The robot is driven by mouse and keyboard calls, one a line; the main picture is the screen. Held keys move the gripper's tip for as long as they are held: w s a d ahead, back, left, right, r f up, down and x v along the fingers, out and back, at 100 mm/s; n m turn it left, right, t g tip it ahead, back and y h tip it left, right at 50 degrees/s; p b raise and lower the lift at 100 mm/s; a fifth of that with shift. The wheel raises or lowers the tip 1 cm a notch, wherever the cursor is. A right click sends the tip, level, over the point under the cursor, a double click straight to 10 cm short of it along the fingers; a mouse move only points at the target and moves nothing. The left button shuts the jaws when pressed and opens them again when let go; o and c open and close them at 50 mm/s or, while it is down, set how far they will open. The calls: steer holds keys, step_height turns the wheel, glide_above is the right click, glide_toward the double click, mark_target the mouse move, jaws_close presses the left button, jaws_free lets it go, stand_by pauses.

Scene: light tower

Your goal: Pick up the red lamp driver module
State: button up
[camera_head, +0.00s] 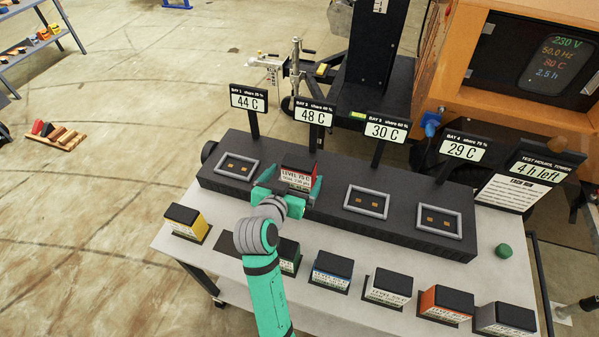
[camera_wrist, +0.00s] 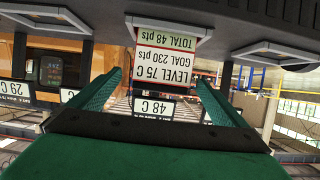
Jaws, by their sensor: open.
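The red lamp driver module (camera_head: 299,172) has a dark top and a white label reading LEVEL 75 C. It sits in the second bay from the left on the long dark base (camera_head: 335,205), under the 48 C sign. My gripper (camera_head: 291,188) is open, with one teal finger on each side of the module. In the wrist view the module's label (camera_wrist: 165,45) is ahead, between and beyond the spread fingers (camera_wrist: 158,92). I cannot tell whether either finger touches it. The module's lower part is partly hidden by my gripper.
The other bays (camera_head: 367,202) are empty framed slots. Several modules stand along the table front, including yellow (camera_head: 186,222), blue (camera_head: 332,270), orange (camera_head: 446,304) and grey (camera_head: 505,318). Bay signs (camera_head: 388,129) rise behind the base. A green knob (camera_head: 504,251) is at right.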

mark_target(295, 172)
steer(key=x, duration=0.4)
steer(key=shift+w+a+r, duration=0.15)
steer(key=shift+a, duration=0.1)
steer(key=shift+w+d, duration=0.25)
steer(key=shift+w, duration=0.25)
steer(key=shift+s, duration=0.1)
steer(key=c, duration=1.6)
